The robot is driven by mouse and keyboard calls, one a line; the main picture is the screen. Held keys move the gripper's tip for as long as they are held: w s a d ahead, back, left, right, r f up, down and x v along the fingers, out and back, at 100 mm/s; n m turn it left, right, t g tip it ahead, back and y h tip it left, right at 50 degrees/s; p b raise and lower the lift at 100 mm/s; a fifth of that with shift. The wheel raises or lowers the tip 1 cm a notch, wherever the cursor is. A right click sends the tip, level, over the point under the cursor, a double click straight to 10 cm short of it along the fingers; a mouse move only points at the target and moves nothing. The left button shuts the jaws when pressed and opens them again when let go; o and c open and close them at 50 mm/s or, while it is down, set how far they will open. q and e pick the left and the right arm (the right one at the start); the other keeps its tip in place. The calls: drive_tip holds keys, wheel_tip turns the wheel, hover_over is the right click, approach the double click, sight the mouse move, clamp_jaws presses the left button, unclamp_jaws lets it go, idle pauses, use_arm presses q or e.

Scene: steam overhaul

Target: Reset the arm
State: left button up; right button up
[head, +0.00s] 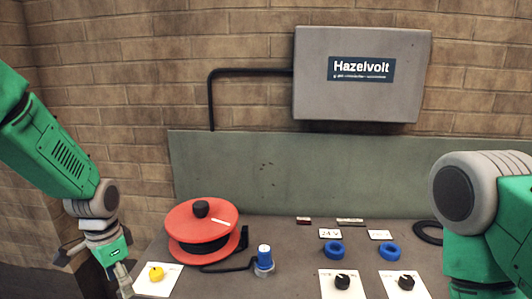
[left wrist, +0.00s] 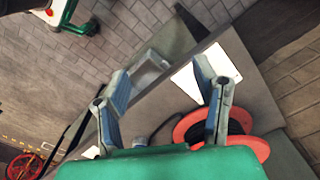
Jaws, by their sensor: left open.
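My left gripper (head: 124,290) hangs at the lower left in the head view, fingers pointing down, at the left edge of the bench (head: 290,234). In the left wrist view my left gripper (left wrist: 160,70) has its two fingers spread, with nothing held between them. A yellow knob-like piece (head: 155,273) sits on a white card just right of the gripper, apart from it. My right arm shows at the right edge of the head view; its gripper is out of the picture.
A red cable reel (head: 202,229) stands on the bench, also seen in the left wrist view (left wrist: 260,146). Right of it are a blue-capped cylinder (head: 264,258), two blue rings (head: 333,249) and two black knobs (head: 342,282) on white cards. A grey Hazelvolt box (head: 360,100) hangs above.

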use_arm(q)
drive_tip(key=s+d+f+n+b, duration=0.15)
drive_tip(key=s+f+b, duration=0.25)
drive_tip(key=s+f, duration=0.6)
drive_tip(key=s+d+f+n+b, duration=0.15)
drive_tip(key=s+f+b, duration=0.4)
drive_tip(key=f, duration=0.85)
drive_tip(key=s+f+n+b, duration=0.1)
drive_tip(key=s+f+n, duration=0.1)
drive_tip(key=s, duration=0.5)
drive_tip(key=s+f+n+b, duration=0.1)
drive_tip(key=s+f, duration=0.4)
drive_tip(key=s, duration=0.3)
drive_tip(key=shift+s+d+f+n+t+b, duration=0.25)
drive_tip(key=shift+d+f+n+t+b, duration=0.05)
drive_tip(key=shift+d+n+b, duration=0.15)
use_arm(e)
wheel_tip(320, 180, down, 12)
drive_tip(key=shift+s+f, duration=0.15)
drive_tip(key=shift+s, duration=0.2)
use_arm(q)
drive_tip(key=shift+w, duration=0.1)
